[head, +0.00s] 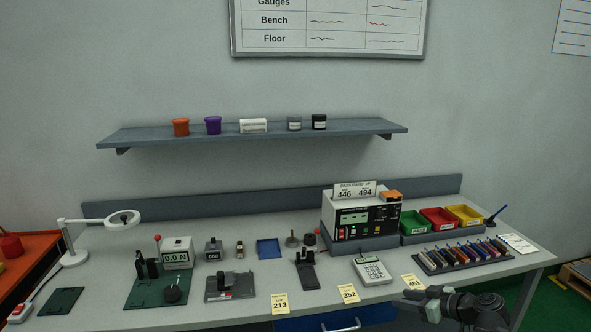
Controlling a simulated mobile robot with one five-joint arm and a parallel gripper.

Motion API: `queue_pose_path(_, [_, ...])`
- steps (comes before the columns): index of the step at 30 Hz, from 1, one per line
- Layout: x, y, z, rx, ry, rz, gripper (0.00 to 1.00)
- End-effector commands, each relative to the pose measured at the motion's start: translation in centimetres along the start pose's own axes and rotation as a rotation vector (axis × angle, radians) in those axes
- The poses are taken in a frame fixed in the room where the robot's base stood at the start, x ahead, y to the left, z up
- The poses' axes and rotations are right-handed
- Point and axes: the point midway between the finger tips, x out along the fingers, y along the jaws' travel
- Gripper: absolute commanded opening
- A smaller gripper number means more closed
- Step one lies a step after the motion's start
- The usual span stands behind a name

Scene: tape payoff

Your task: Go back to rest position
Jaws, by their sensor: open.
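My gripper (432,304) shows at the bottom right of the head view, in front of the bench's front edge. It is open, and I see nothing between its jaws. The dark arm behind it runs off the bottom of the picture. The grey bench (240,305) spans the view behind the gripper. A yellow tag marked 461 (412,282) is on the bench edge just above and left of the gripper.
A rack of several pens (463,256) stands on the bench behind the gripper. A keypad device (372,269) is to its left. A blue drawer (335,319) is below the bench edge. A pallet (578,278) lies at far right beside green floor (550,305).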

Motion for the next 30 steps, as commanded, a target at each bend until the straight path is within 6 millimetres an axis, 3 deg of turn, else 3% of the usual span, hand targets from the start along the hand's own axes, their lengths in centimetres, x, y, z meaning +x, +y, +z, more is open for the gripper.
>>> queue_pose_path(1, [3.1,-3.4,-1.2,-0.031,-0.047,-0.073,0.41])
queue_pose_path(3, [6.6,-7.9,-1.6,-0.052,-0.135,-0.16,0.41])
queue_pose_path(6, [10.1,-13.7,-1.2,-0.054,-0.282,-0.247,0.41])
queue_pose_path(9, [12.1,-18.2,-0.2,-0.035,-0.436,-0.287,0.41])
queue_pose_path(13, [13.0,-22.3,1.8,0.029,-0.665,-0.25,0.41])
queue_pose_path(16, [12.1,-22.6,3.8,0.125,-0.831,-0.134,0.41])
queue_pose_path(21, [9.0,-19.7,6.7,0.349,-1.004,0.136,0.41])
queue_pose_path(25, [7.7,-18.9,7.5,0.492,-1.047,0.276,0.41])
queue_pose_path(30, [7.8,-19.3,7.5,0.571,-1.044,0.317,0.41])
